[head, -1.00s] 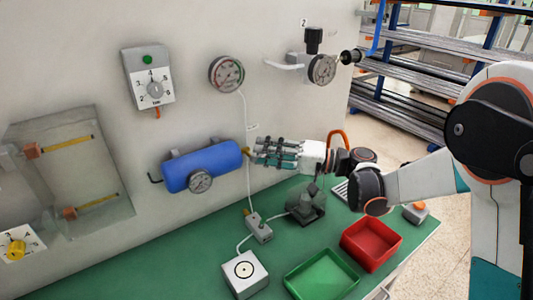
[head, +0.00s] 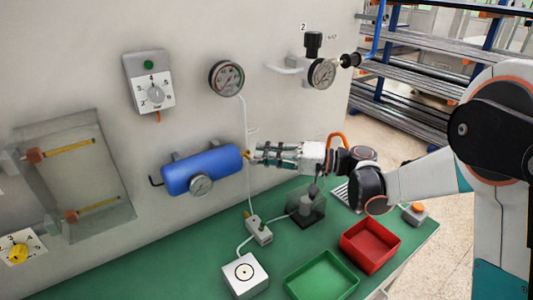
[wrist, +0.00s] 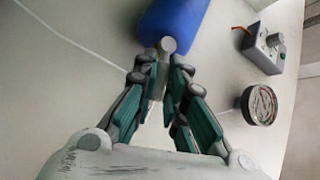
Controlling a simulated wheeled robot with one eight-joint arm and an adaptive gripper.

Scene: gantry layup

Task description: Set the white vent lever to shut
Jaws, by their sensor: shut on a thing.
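The blue tank (head: 203,168) is fixed to the wall left of my gripper and also shows in the wrist view (wrist: 175,18). My gripper (head: 254,156) is at the tank's right end. In the wrist view, my gripper (wrist: 165,65) has its fingertips drawn together at a small pale, round-ended piece (wrist: 168,45) in front of the tank's end. I take this piece for the white vent lever. The fingers hide most of it, so its setting cannot be told. In the head view the fingers cover the lever.
A round gauge (head: 226,78) and a regulator box (head: 149,82) are on the wall above. Below, the green bench holds a white box (head: 244,276), a green tray (head: 321,277) and a red tray (head: 370,246).

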